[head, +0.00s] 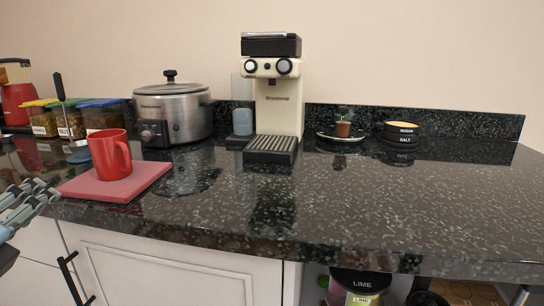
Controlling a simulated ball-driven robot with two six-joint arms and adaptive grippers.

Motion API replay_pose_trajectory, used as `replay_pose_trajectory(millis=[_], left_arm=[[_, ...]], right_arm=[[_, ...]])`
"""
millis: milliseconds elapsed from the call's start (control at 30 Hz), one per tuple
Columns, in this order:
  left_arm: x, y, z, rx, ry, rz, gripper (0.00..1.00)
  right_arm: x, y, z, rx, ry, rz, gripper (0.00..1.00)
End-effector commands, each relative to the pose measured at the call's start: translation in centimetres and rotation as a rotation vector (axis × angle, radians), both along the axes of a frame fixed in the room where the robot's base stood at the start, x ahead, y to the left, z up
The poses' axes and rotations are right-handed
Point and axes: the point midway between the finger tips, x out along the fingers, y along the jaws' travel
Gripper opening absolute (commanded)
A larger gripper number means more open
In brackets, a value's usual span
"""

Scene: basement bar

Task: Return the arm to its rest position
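My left gripper (42,196) comes in at the left edge of the head view, in front of the counter's front edge. Its blue-grey fingers point right, toward the red board, and overlap in the picture, so whether they are open or shut is unclear. I see nothing held between them. Just right of them, a red mug (108,157) stands upright on a flat red board (142,182). My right gripper is not in view.
The dark speckled counter (400,210) is bare at centre and right. Along its back are lidded containers (103,114), a steel slow cooker (183,112), a cream coffee machine (288,100), a cup on a saucer (342,130) and a salt tin (402,132). A black cabinet handle (72,279) juts out below.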

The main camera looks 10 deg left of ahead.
Motion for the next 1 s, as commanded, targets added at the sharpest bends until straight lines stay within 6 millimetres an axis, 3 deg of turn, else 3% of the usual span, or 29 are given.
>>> replay_pose_trajectory(millis=[33,133,233,400,600,867,1000], left_arm=[[-2.3,0.8,-2.7,-0.316,0.026,0.178,0.29],[-6.9,0.3,-8.2,-0.824,0.089,0.499,0.29],[-10.5,-2.1,-11.8,-1.136,0.150,0.723,0.29],[-15.2,-7.1,-15.2,-1.478,0.253,1.014,0.29],[-19.5,-13.3,-16.4,-1.748,0.386,1.296,0.29],[-18.4,-12.2,-25.8,-1.716,0.394,1.337,0.29],[-18.9,-11.6,-31.8,-1.704,0.401,1.364,0.29]], right_arm=[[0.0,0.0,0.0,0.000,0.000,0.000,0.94],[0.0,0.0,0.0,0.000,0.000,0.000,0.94],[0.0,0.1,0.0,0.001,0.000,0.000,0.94],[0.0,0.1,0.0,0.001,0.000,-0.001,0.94],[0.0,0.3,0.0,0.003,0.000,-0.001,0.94],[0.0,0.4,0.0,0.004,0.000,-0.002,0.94],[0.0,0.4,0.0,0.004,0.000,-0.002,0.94]])
